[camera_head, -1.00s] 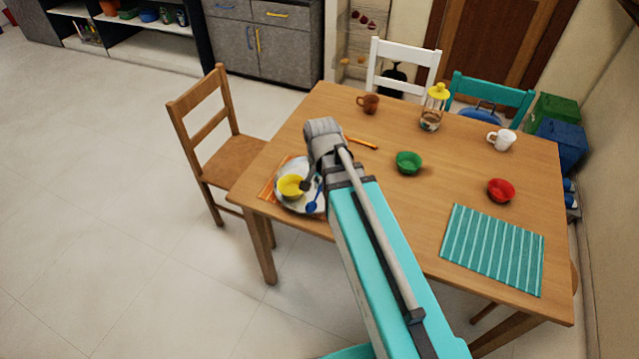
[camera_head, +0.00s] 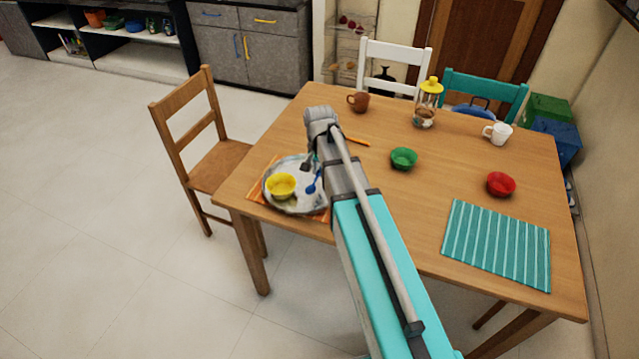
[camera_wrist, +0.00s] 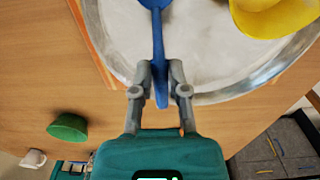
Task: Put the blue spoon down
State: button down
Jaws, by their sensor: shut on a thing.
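The blue spoon (camera_wrist: 158,45) is in my gripper (camera_wrist: 160,90), which is shut on its handle in the wrist view. The spoon's bowl end points away over the round metal tray (camera_wrist: 115,30). In the head view the blue spoon (camera_head: 313,186) shows beside my gripper (camera_head: 308,163), over the right part of the tray (camera_head: 300,206). I cannot tell whether the spoon touches the tray. A yellow bowl (camera_head: 281,186) sits on the tray, left of the spoon; it also shows at the top right of the wrist view (camera_wrist: 275,18).
The tray lies on an orange placemat (camera_head: 257,193) near the table's left edge. A green bowl (camera_head: 403,158), red bowl (camera_head: 501,184), brown mug (camera_head: 358,102), white mug (camera_head: 498,133) and yellow-lidded jar (camera_head: 427,105) stand on the table. A teal striped placemat (camera_head: 497,246) is bare.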

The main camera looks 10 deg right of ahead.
aim_at(320, 183)
jog(key=shift+w+d+f, duration=0.15)
jog(key=shift+w+f, duration=0.15)
jog(key=shift+f, duration=0.1)
jog(key=shift+w+d+f+b, duration=0.1)
jog(key=shift+w+f+b, duration=0.25)
jog(key=shift+f+b, duration=1.65)
jog(key=shift+b, duration=0.15)
jog(key=shift+f, duration=0.1)
jog(key=c, duration=0.6)
grip_release()
jog(key=shift+c, duration=0.2)
notch_tip(320, 183, up, 12)
jog(key=p, duration=1.2)
